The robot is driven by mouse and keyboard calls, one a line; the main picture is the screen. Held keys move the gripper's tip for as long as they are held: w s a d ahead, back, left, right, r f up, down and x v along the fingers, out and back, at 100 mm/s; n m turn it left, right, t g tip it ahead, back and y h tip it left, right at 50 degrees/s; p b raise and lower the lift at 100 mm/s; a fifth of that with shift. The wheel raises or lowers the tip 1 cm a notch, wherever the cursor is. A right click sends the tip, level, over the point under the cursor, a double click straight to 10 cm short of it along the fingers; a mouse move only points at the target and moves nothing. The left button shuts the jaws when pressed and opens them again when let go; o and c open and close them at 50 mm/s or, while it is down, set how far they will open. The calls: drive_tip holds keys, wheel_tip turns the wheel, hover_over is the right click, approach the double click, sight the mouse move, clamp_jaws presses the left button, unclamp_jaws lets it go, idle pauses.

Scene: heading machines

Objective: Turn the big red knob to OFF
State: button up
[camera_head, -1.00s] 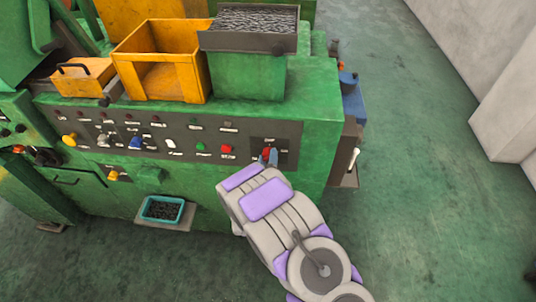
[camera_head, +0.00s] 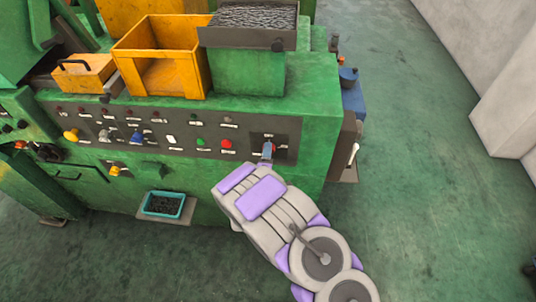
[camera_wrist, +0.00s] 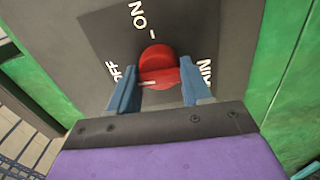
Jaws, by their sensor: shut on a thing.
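The big red knob (camera_wrist: 158,62) sits on a dark panel plate in the wrist view, with ON printed above it and OFF to its left. A short white mark on its grip bar points roughly left. My gripper (camera_wrist: 160,79) has one blue finger on each side of the grip bar and is shut on it. In the head view, the blue fingers (camera_head: 267,152) are at the right end of the control panel and mostly hide the knob.
The green machine's control panel (camera_head: 185,145) has several buttons and switches left of my gripper. A teal tray (camera_head: 164,205) juts out lower left. A yellow bin (camera_head: 160,70) stands on top.

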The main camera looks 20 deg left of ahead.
drive_tip(key=shift+s+a+f+n, duration=0.1)
drive_tip(key=shift+s+a+n, duration=0.1)
drive_tip(key=shift+n, duration=0.2)
drive_tip(key=o, duration=0.9)
drive_tip(key=shift+w, duration=0.1)
drive_tip(key=shift+o, duration=0.7)
drive_tip(key=shift+a, duration=0.3)
drive_tip(key=shift+f, duration=0.1)
drive_tip(key=p+v, duration=0.1)
drive_tip(key=v, duration=1.6)
